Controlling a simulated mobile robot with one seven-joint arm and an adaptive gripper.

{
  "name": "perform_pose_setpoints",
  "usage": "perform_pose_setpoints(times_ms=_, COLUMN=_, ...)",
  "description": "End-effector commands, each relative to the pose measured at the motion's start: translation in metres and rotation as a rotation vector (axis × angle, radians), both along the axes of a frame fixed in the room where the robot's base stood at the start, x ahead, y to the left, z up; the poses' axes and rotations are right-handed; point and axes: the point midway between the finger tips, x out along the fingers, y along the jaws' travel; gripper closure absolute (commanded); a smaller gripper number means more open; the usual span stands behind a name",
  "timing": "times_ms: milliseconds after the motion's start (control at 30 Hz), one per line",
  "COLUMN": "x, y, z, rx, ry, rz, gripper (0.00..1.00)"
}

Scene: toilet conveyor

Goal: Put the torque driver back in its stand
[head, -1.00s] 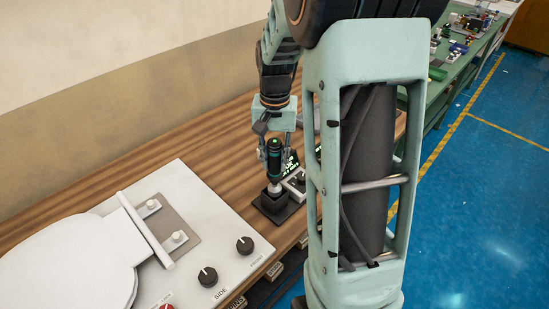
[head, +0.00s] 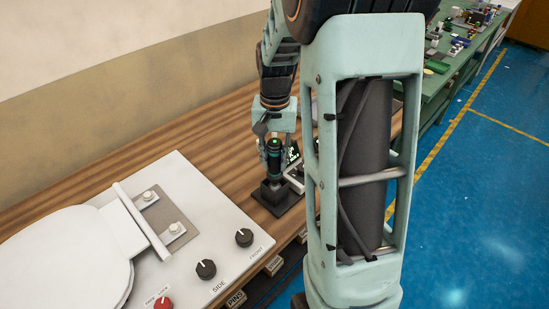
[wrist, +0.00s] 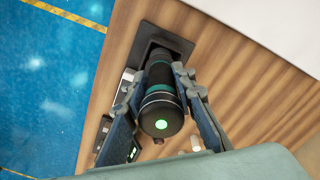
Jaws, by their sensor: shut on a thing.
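The torque driver (head: 274,153) is a dark cylinder with green bands and a green-lit top cap. It stands about upright, its lower end at the socket of the black stand (head: 289,201) on the wooden bench. My gripper (head: 272,148) is shut on the driver's body from both sides. In the wrist view the driver (wrist: 160,103) is between the two fingers (wrist: 162,105), with its tip toward the square black stand (wrist: 182,44). The driver's body hides part of the socket, so I cannot tell how deep the tip sits.
A small device with a green-lit display (head: 293,153) stands close beside the stand. A white panel (head: 205,225) with knobs and a toilet seat (head: 65,255) is at left. Bare bench (head: 150,150) lies behind it. A green bench (head: 455,65) is at far right.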

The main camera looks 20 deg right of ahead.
Motion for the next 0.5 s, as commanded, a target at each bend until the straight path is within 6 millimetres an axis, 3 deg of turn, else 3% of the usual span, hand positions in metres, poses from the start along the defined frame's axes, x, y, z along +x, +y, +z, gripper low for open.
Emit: perform_pose_setpoints(times_ms=500, x=0.001, y=0.0, z=-0.016, rx=-0.001, ry=-0.003, rz=0.0, gripper=1.0)
